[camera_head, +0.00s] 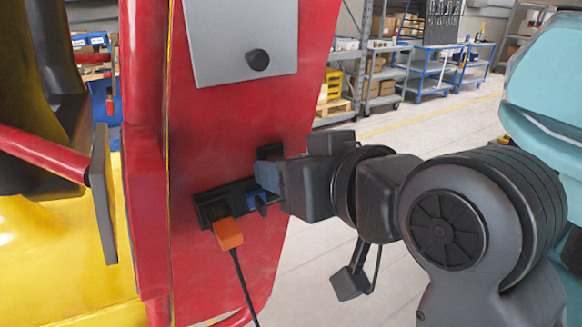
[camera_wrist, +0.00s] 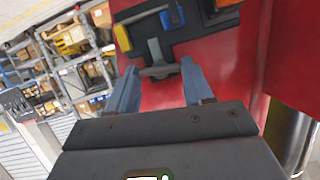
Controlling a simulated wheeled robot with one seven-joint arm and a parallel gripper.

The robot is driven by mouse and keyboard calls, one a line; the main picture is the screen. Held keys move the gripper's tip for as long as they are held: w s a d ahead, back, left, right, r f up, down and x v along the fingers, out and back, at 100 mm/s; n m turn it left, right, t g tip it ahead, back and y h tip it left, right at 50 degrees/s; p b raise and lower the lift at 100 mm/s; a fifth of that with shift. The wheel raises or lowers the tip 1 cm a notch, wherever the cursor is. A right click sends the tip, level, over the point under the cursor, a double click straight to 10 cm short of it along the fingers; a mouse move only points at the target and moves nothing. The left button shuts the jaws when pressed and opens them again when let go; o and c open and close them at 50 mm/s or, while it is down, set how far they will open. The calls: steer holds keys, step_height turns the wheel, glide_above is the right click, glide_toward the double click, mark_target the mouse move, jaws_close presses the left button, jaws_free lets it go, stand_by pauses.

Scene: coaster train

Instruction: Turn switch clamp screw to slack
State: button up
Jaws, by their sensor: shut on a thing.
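The switch clamp screw (camera_wrist: 158,70) shows in the wrist view as a grey T-shaped piece, its crossbar lying between my fingertips. It stands at a black mount (camera_wrist: 193,34) on the red panel. My gripper (camera_wrist: 159,68) has its two blue-grey fingers on either end of the crossbar, shut on it. In the head view my gripper (camera_head: 264,182) reaches from the right to the black mount (camera_head: 212,207), and its fingers hide most of the screw. I cannot tell how tight the screw is.
An orange plug (camera_head: 228,234) with a black cable sits at the mount's lower left. A grey plate (camera_head: 232,30) with a black knob (camera_head: 258,60) is above. A yellow and red car body (camera_head: 70,250) stands left. Open floor lies right, with shelves (camera_head: 380,75) and carts behind.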

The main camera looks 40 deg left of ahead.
steer(key=shift+f, duration=0.25)
steer(key=o, duration=1)
steer(key=shift+r, duration=0.15)
steer(key=shift+o, duration=0.2)
steer(key=v, duration=0.7)
steer(key=shift+d+b, duration=0.35)
steer(key=shift+b, duration=0.05)
steer(key=shift+s+r, duration=0.1)
